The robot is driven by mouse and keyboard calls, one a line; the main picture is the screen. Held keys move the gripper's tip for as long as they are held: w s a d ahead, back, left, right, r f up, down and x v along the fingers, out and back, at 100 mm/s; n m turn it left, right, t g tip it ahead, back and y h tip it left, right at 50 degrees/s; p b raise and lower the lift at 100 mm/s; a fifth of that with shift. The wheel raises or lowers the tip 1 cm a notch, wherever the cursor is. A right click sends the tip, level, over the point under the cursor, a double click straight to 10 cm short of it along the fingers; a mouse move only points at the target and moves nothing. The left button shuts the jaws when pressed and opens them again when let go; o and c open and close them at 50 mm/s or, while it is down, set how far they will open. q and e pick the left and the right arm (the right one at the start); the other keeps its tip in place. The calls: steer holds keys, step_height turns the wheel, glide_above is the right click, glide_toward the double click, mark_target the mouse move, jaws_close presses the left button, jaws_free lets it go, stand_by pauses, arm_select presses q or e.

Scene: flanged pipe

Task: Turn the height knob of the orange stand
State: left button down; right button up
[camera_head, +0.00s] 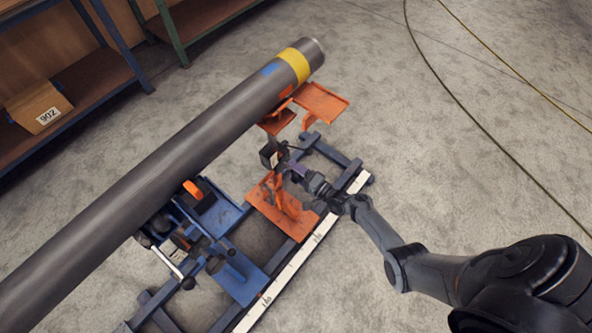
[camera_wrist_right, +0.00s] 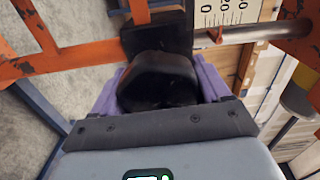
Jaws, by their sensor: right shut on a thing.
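The orange stand rises from its base plate (camera_head: 267,207) in the head view, with a flat orange head (camera_head: 322,104) near the pipe's far end. A black height knob (camera_wrist_right: 158,82) fills the middle of the right wrist view, between two purple finger pads. My right gripper (camera_head: 294,173) reaches the stand's post from the right in the head view and is shut on the knob. In the right wrist view the gripper (camera_wrist_right: 160,98) has a pad on each side of the knob. The knob's lower part is hidden by the gripper body. My left gripper is not in view.
A long grey pipe (camera_head: 165,158) with a yellow band lies diagonally above the stands. A blue stand (camera_head: 240,275) and a white ruler strip (camera_head: 290,262) are on the frame below. Shelves with a box (camera_head: 40,106) stand upper left. The floor at right is clear except for cables.

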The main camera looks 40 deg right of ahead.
steer(key=shift+m, duration=0.4)
steer(key=o, duration=1)
steer(key=shift+d, duration=0.1)
steer(key=shift+s, duration=0.3)
steer(key=s+p, duration=0.1)
steer(key=s, duration=0.2)
steer(key=s+d+p, duration=0.1)
steer(key=s, duration=0.2)
steer(key=s+d+p, duration=0.1)
steer(key=s, duration=0.3)
